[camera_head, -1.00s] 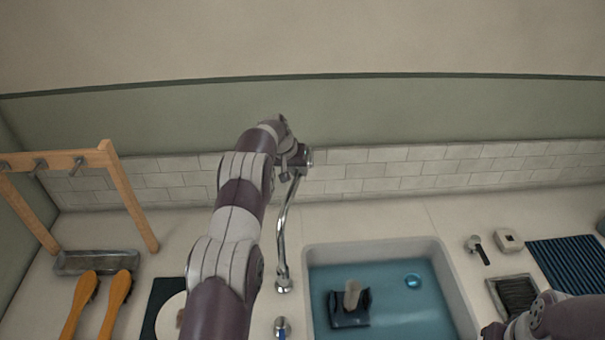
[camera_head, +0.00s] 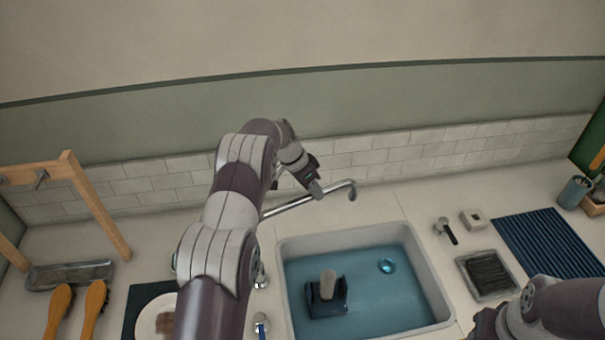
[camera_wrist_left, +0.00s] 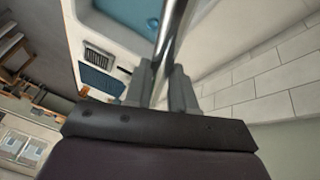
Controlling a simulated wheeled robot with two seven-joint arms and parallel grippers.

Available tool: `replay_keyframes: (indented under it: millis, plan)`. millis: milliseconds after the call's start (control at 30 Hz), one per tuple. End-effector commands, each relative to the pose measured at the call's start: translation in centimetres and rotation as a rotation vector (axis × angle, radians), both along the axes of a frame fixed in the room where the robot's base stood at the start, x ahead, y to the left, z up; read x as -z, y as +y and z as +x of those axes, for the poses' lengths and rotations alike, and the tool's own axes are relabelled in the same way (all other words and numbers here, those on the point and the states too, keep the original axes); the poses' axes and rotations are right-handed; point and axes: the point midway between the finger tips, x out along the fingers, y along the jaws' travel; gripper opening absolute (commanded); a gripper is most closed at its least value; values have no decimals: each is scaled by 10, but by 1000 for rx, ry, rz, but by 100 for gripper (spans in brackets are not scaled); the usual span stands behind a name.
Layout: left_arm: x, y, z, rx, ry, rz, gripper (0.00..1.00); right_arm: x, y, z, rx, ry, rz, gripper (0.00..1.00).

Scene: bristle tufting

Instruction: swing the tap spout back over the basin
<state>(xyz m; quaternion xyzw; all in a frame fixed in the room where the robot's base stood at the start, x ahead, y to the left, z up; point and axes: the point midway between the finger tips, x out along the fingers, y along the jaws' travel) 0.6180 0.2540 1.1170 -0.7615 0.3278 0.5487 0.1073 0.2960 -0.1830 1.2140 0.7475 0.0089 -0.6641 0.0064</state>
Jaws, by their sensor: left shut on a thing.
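The tap's chrome spout (camera_head: 335,189) runs from behind my left arm toward the right, with its bent tip at the right end. In the picture the tip shows against the counter behind the basin's far rim. The basin (camera_head: 435,285) is white and holds blue water. My left gripper (camera_head: 317,190) is shut on the spout, short of its tip. In the left wrist view the spout (camera_wrist_left: 174,38) passes between the two fingers of the gripper (camera_wrist_left: 163,85). The tap base (camera_head: 261,277) is partly hidden by my left arm. My right arm shows at the lower right, its gripper out of frame.
A dark holder (camera_head: 326,306) with a pale block stands in the basin, near a round blue drain (camera_head: 387,266). Left are a wooden rack (camera_head: 100,215), two brushes (camera_head: 95,300) and a plate (camera_head: 150,318). Right are a dark-bottomed tray (camera_head: 488,273) and a ribbed blue mat (camera_head: 550,243).

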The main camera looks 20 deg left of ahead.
Motion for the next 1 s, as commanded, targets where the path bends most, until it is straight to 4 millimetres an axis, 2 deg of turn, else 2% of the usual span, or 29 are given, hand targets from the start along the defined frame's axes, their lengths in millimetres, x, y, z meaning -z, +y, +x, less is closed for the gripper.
replay_keyframes:
  millis: [200, 400, 700, 1000]
  plan:
    - [-2, -23, -20, 156, 1, 0, 0, -11, 0, 0, 0, 0, 0, 43]
    - [-1, -35, -35, 255, 0, 0, 0, -14, 0, 0, 0, 0, 0, 43]
    - [0, -42, -45, 323, -1, 1, 0, -17, 0, 0, 0, 0, 0, 43]
    - [1, -43, -47, 333, 1, -1, 0, -17, 0, 0, 0, 0, 0, 43]
